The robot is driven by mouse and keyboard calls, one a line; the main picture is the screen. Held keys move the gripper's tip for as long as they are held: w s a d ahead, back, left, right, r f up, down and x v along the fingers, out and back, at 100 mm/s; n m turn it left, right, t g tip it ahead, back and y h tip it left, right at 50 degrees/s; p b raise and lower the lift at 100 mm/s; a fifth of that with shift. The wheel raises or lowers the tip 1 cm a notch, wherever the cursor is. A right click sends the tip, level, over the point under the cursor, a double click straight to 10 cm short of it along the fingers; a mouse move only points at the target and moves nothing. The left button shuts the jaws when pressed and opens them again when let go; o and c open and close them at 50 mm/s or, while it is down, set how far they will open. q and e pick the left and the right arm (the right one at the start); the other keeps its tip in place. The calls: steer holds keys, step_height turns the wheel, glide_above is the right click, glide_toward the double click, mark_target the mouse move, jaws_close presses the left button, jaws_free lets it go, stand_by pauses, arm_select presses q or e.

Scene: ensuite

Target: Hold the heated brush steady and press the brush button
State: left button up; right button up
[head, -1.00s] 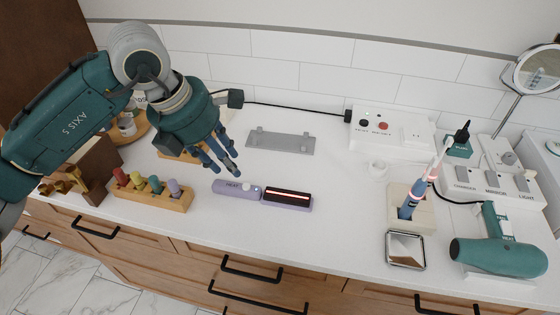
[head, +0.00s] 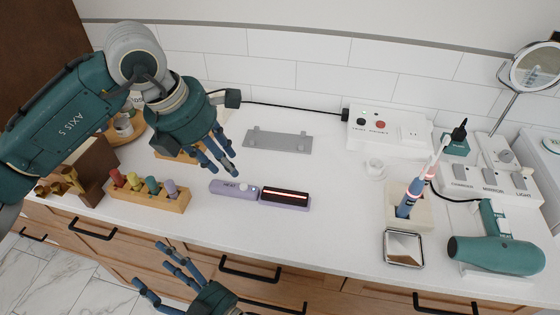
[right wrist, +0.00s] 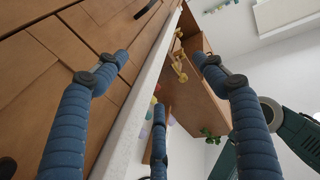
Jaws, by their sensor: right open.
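The heated brush (head: 222,187) lies flat on the white counter, its lavender handle marked HEAT and its dark head (head: 285,197) showing a glowing red strip. Small round buttons (head: 254,190) sit on the handle near the head. My left gripper (head: 222,168) hangs just behind and above the handle's left end, apart from the buttons, with nothing seen between its fingers. How far its fingers are closed is unclear. My right gripper (head: 155,262) is low in front of the drawers, open and empty. Its spread fingers also show in the right wrist view (right wrist: 160,95).
A wooden block with coloured pegs (head: 150,198) stands left of the brush. A grey plate (head: 278,141) lies behind it. To the right are a toothbrush stand (head: 423,215), a square mirror (head: 404,248) and a teal hair dryer (head: 495,255). The counter between is clear.

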steer(key=s+r+n+g+y, duration=0.2)
steer(key=r+n+g+y, duration=0.15)
steer(key=r+n, duration=0.4)
steer(key=s+a+r+n+g+y, duration=0.1)
steer(key=s+r+n+g+y, duration=0.15)
steer(key=r+n+g, duration=0.4)
steer(key=s+r+n+g+y, duration=0.2)
steer(key=r+n+g+y, duration=0.1)
steer(key=r+n, duration=0.6)
steer(key=s+d+n+g+h, duration=0.4)
steer(key=s+n+g+h, duration=0.4)
steer(key=n+g, duration=0.3)
step_height(320, 180, down, 2)
steer(key=d+n+h, duration=0.3)
steer(key=h, duration=0.1)
steer(key=n+t+h, duration=0.4)
steer(key=t+h, duration=0.8)
steer(key=t, duration=0.1)
glide_toward(280, 197)
step_height(280, 197, down, 9)
steer(key=shift+w+a+f, duration=0.1)
steer(key=shift+w+f, duration=0.05)
steer(key=shift+f, duration=0.1)
